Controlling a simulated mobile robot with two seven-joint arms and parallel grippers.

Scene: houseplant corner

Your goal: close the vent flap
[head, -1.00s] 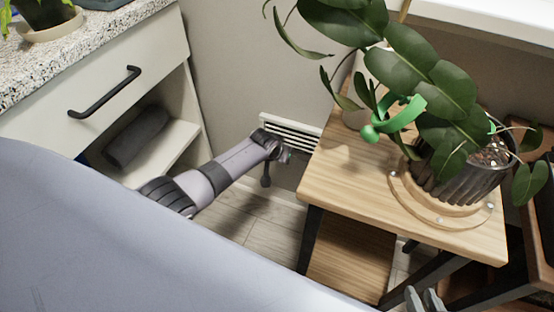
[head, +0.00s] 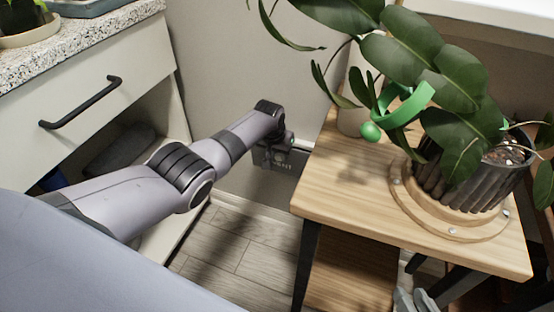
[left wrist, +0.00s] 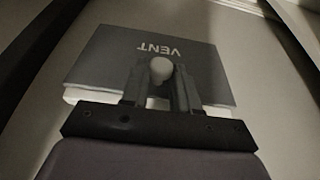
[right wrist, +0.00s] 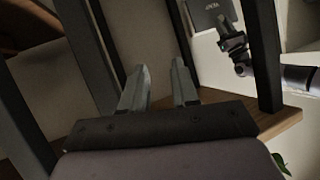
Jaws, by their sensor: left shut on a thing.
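The vent flap (head: 270,158) is a dark grey plate low on the back wall, partly hidden by my left gripper. In the left wrist view the flap (left wrist: 105,62) shows the word VENT upside down and a pale knob (left wrist: 161,69). My left gripper (head: 288,143) has its fingers (left wrist: 160,82) shut on the knob. A white strip shows along the flap's edge nearest the gripper; I cannot tell if the flap is flush. The flap (right wrist: 212,14) also shows in the right wrist view. My right gripper (right wrist: 160,82) is open and empty, low at the front right (head: 418,300).
A wooden plant stand (head: 340,195) is close to the right of my left gripper, with a potted plant (head: 460,185) and green ribbon (head: 405,105). A cabinet (head: 100,90) with a black handle stands left. Floor (head: 240,250) between them is clear.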

